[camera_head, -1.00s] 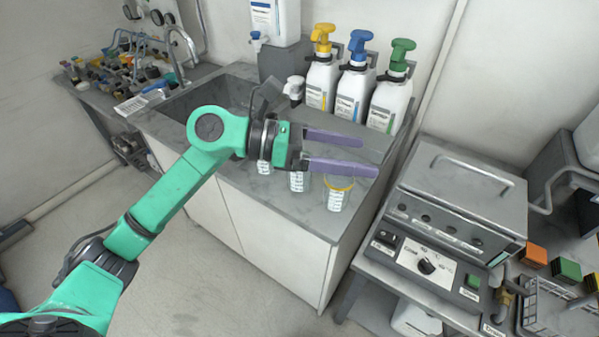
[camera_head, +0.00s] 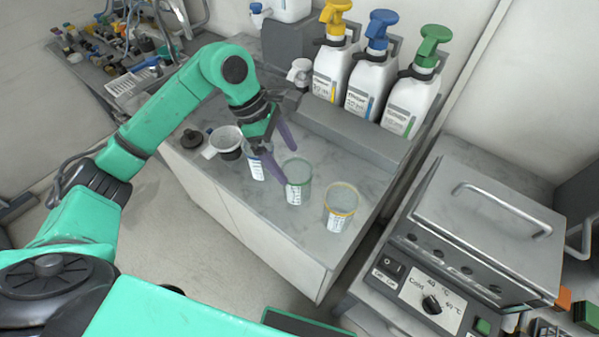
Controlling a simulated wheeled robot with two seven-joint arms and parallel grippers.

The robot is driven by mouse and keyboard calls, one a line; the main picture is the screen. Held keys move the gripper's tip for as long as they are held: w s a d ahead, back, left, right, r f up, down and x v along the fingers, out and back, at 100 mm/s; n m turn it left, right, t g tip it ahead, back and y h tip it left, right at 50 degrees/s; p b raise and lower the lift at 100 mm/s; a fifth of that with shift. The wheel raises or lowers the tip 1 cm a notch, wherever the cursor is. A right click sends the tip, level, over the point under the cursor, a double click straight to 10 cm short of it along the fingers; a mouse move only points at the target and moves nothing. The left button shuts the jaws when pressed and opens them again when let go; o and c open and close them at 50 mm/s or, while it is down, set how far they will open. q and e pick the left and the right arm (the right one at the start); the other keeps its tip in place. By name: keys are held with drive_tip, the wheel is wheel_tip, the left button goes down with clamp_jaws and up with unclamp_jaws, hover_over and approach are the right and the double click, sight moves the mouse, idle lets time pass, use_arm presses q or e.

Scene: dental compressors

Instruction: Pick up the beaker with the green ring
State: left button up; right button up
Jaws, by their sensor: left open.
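The beaker with the green ring (camera_head: 298,187) stands upright on the grey counter (camera_head: 232,195), in the middle of a row of three clear beakers with white labels. A beaker with a yellow-orange ring (camera_head: 340,207) stands to its right. Another beaker (camera_head: 255,168) stands to its left, partly hidden by my gripper. My left gripper (camera_head: 285,164) is open, its purple fingers pointing down and to the right. The fingertips are close to the left side of the green-ringed beaker; I cannot tell if they touch it. My right gripper is out of view.
A white cup-like container (camera_head: 224,142) is at the left. A metal-lidded bath (camera_head: 485,225) stands at the right.

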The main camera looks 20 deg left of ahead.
sight(302, 185)
use_arm(q)
drive_tip(key=p+x, duration=0.3)
drive_tip(key=x, duration=0.6)
drive_tip(key=shift+d+f+p, duration=0.1)
drive_tip(key=shift+f+p, duration=0.15)
drive_tip(key=shift+p, duration=0.15)
drive_tip(key=shift+s+d+f, duration=0.1)
drive_tip(key=shift+f, duration=0.35)
drive_tip(key=c, duration=1.1)
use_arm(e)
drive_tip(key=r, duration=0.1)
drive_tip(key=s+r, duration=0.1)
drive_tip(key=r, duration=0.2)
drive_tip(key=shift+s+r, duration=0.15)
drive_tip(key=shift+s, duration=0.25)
